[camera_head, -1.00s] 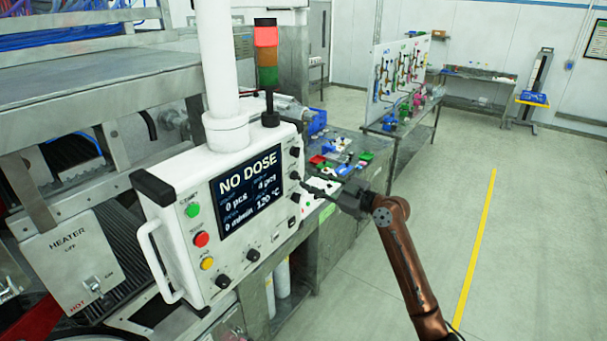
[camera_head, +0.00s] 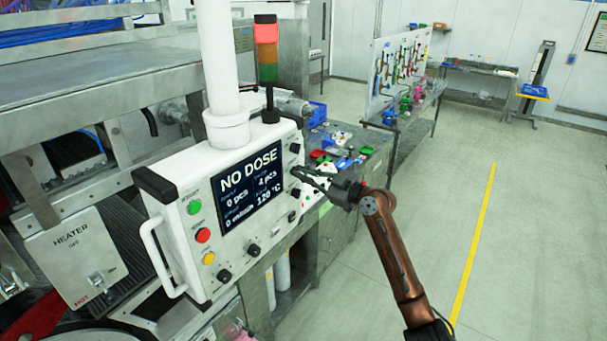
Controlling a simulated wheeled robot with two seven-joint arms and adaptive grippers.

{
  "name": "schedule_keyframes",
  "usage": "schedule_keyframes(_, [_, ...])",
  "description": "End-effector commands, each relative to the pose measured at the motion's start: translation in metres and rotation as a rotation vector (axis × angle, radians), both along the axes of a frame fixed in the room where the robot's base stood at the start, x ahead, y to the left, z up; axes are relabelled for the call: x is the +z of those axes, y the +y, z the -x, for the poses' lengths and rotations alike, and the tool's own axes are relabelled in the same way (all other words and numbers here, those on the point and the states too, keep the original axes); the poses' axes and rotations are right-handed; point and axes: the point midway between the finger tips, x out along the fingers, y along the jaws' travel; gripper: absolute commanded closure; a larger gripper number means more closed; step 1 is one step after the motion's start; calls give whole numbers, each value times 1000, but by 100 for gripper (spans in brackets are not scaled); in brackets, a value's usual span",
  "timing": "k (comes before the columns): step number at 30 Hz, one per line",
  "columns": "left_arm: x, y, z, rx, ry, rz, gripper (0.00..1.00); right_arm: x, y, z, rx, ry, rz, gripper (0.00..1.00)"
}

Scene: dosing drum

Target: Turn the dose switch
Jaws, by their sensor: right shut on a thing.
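The white control panel (camera_head: 185,262) stands at center left with a dark screen (camera_head: 245,187) reading "NO DOSE". Several black knobs run down its right edge: an upper one (camera_head: 295,148), a lower one (camera_head: 295,192) and a bottom one (camera_head: 291,216). Their labels are too small to read, so I cannot tell which is the dose switch. My right gripper (camera_head: 299,173) comes in from the right and is shut on the second knob from the top, which its fingers mostly hide. My left gripper is out of view.
Green (camera_head: 194,207), red (camera_head: 203,235) and yellow (camera_head: 208,258) buttons sit left of the screen, with two knobs below it. A signal tower (camera_head: 267,50) is lit red. A bench (camera_head: 372,138) with small parts lies behind. The floor at right is clear.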

Motion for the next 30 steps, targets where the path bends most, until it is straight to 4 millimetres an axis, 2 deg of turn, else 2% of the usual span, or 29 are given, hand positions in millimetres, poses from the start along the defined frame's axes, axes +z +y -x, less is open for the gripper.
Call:
schedule_keyframes(16, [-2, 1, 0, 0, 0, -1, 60, 0, -1, 0, 0, 40, -28, 100])
schedule_keyframes(30, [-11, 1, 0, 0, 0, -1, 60, 1, -3, -4, 0, 335, -242, 100])
